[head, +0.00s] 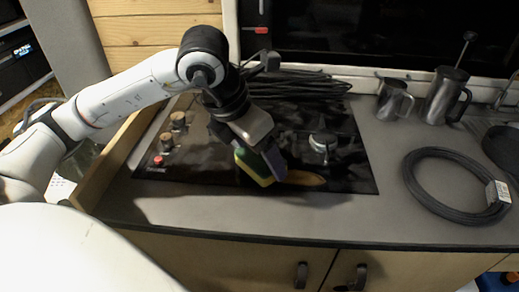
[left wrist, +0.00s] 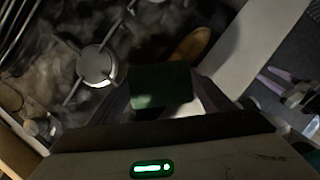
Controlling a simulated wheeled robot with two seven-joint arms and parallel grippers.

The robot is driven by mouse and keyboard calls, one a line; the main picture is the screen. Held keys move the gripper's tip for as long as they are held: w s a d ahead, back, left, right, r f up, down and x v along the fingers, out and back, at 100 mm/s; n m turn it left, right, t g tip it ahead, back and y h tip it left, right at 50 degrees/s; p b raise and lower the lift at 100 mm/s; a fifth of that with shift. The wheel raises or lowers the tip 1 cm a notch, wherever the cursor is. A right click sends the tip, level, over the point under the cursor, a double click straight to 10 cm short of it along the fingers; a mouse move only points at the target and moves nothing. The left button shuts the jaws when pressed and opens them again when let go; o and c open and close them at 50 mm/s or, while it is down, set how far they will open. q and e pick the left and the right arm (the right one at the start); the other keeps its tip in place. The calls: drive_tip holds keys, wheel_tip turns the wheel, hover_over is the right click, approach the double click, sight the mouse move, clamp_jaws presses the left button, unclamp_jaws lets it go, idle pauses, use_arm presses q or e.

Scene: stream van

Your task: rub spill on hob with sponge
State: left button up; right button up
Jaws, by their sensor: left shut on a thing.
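My left gripper (head: 262,163) is over the front middle of the black hob (head: 207,166), pointing down. It is shut on the sponge (head: 250,168), which shows yellow and green in the head view. In the left wrist view the sponge (left wrist: 161,85) shows a dark green face between the fingers. The brown spill (head: 303,178) lies on the hob just right of the sponge. It also shows in the left wrist view (left wrist: 190,45), beyond the sponge. I cannot tell whether the sponge touches the hob. My right gripper is not in view.
A burner (head: 323,142) stands right of the gripper, and knobs (head: 178,121) stand at the hob's left. A dark cable bundle (head: 295,84) lies behind. A coiled black hose (head: 455,186) and metal jugs (head: 445,95) are on the right counter. The front counter strip is clear.

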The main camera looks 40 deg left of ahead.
use_arm(q)
drive_tip(key=shift+f, duration=0.1)
idle(0.3)
drive_tip(key=shift+f+b, duration=0.45)
idle(0.3)
